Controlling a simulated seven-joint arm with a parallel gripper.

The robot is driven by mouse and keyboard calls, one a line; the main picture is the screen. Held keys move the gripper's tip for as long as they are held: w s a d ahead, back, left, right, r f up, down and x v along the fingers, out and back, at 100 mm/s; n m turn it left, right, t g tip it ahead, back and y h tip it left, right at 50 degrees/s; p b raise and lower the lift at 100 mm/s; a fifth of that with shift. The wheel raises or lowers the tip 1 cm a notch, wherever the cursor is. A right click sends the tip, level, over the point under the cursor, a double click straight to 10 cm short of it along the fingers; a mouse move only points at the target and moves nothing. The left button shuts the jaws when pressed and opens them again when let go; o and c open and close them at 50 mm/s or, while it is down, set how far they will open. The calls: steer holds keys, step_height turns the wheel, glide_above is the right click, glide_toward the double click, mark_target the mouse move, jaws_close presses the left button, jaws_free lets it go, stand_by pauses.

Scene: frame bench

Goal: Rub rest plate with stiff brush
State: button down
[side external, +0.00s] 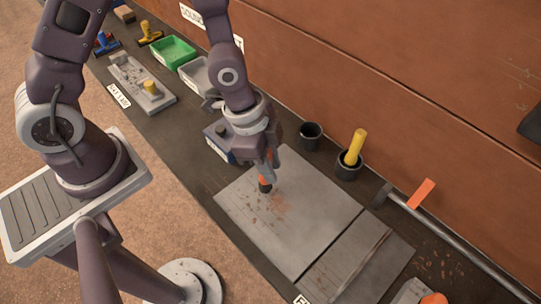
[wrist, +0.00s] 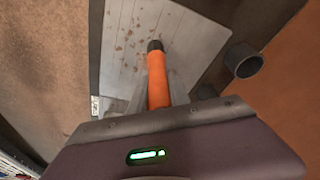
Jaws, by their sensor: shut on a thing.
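The stiff brush (side external: 264,181) has an orange handle and a dark head. My gripper (side external: 268,170) is shut on its handle and holds it pointing down. The brush also shows in the wrist view (wrist: 158,82), its dark head over the speckled plate. The large grey plate (side external: 315,220) lies flat on the bench under the brush, with rust-brown specks around the head. It also fills the upper middle of the wrist view (wrist: 190,30). The head seems to be at the plate's surface, but I cannot tell if it touches. I cannot read a label naming this plate.
A black cup (side external: 311,135) and another cup (side external: 347,169) holding a yellow-handled tool stand behind the plate. A rail (side external: 445,240) with an orange tab (side external: 421,193) runs at right. A blue-grey box (side external: 217,146), green tray (side external: 172,53) and grey tray (side external: 199,76) are at left.

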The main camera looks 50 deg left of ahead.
mark_target(271, 152)
steer(key=shift+s+f, duration=0.1)
steer(key=shift+f, duration=0.5)
steer(key=shift+d+f, duration=0.15)
steer(key=shift+d, duration=0.95)
steer(key=shift+d+f, duration=0.15)
steer(key=shift+d, duration=2.4)
steer(key=shift+a, duration=3.75)
steer(key=shift+d+r, duration=0.1)
steer(key=shift+r, duration=4)
